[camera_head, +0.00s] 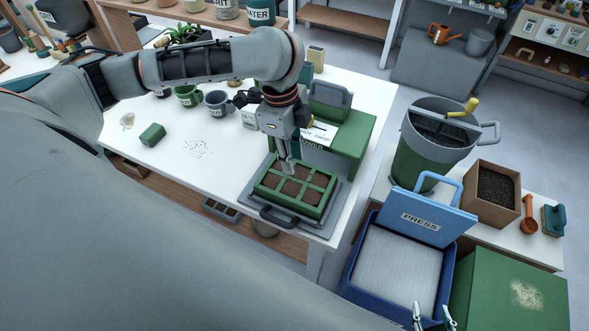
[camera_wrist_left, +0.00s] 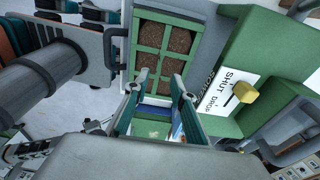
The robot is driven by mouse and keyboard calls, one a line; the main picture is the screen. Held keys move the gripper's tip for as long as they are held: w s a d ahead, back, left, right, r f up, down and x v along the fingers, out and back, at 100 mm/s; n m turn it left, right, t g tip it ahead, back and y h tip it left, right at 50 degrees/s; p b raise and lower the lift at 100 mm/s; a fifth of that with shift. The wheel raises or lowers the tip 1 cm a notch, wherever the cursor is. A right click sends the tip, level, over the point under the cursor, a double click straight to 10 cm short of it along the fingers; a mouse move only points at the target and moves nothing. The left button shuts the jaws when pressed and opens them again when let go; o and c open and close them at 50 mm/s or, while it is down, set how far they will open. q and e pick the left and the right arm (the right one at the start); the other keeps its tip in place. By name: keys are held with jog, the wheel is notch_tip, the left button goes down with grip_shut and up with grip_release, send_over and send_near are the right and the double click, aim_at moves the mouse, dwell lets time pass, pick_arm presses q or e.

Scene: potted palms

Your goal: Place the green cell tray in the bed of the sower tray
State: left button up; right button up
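The green cell tray (camera_head: 322,208) has several soil-filled cells and lies in the grey bed of the sower tray (camera_head: 338,203), which has a dark handle at its front. It looks level there. My left gripper (camera_head: 288,164) points down at the tray's far side. In the left wrist view the cell tray (camera_wrist_left: 164,49) lies beyond my left fingertips (camera_wrist_left: 156,82), which stand apart with no object clearly held between them. Whether they touch the tray is unclear. My right gripper (camera_head: 432,316) shows only its fingertips at the bottom edge, spread apart.
The green sower housing (camera_head: 350,136) stands right behind the bed, with a SHUT/DROP label (camera_wrist_left: 228,88) and yellow knob (camera_wrist_left: 245,92). A green block (camera_head: 152,134) and mugs (camera_head: 217,101) are on the white table.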

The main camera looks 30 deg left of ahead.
pick_arm(q)
jog(key=r, duration=0.3)
jog(key=shift+a, duration=0.2)
dwell(0.4)
